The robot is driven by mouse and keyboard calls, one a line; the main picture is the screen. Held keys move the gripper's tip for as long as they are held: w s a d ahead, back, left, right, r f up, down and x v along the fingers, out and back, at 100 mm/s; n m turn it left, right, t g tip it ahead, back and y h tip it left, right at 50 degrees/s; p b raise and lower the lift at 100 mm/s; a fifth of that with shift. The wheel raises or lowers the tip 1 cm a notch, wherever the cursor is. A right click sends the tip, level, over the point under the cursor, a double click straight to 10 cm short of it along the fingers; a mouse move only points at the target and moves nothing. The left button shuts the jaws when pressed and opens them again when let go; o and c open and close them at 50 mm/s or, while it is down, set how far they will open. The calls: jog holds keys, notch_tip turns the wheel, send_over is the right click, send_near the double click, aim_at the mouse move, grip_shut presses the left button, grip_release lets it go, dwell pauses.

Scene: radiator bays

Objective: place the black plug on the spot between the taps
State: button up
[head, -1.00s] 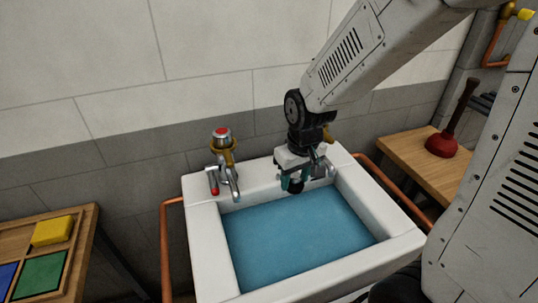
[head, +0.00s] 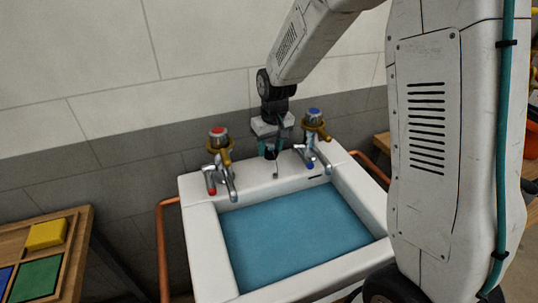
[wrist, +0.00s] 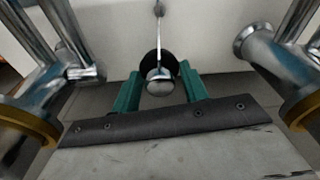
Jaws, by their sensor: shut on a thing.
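The black plug (wrist: 150,62), with a metal knob on it, is held between the teal fingers of my gripper (wrist: 160,88). In the head view my gripper (head: 270,147) hangs over the back ledge of the white sink (head: 203,240), between the two taps, with the plug (head: 270,154) dark at its tips. The red-marked tap (head: 219,152) is on the left and the blue-marked tap (head: 314,128) on the right. A thin metal link runs from the plug's knob in the wrist view. I cannot tell whether the plug touches the ledge; the spot itself is not distinguishable.
Blue water (head: 290,235) fills the basin in front of the ledge. Both tap bodies flank my gripper closely in the wrist view. The tiled wall (head: 120,150) is close behind. A wooden tray with coloured blocks (head: 45,235) stands at the left.

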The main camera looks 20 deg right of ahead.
aim_at(270, 155)
jog(key=shift+w+f, duration=0.1)
jog(key=shift+f, duration=1.65)
jog(key=shift+f, duration=0.15)
jog(key=o, duration=1)
jog(key=r, duration=0.4)
jog(key=s+r, duration=0.1)
jog(key=r, duration=0.6)
jog(key=shift+s+d+r, duration=0.1)
jog(key=shift+s+r, duration=0.05)
jog(key=shift+r, duration=0.25)
jog(key=s+d+r, duration=0.2)
jog(key=s+r, duration=0.7)
jog(key=s, duration=0.6)
jog(key=s+r+m, duration=0.1)
jog(key=s, duration=1.5)
jog(key=shift+s+d+m, duration=0.25)
jog(key=shift+s+m, duration=0.05)
jog(key=shift+s, duration=0.1)
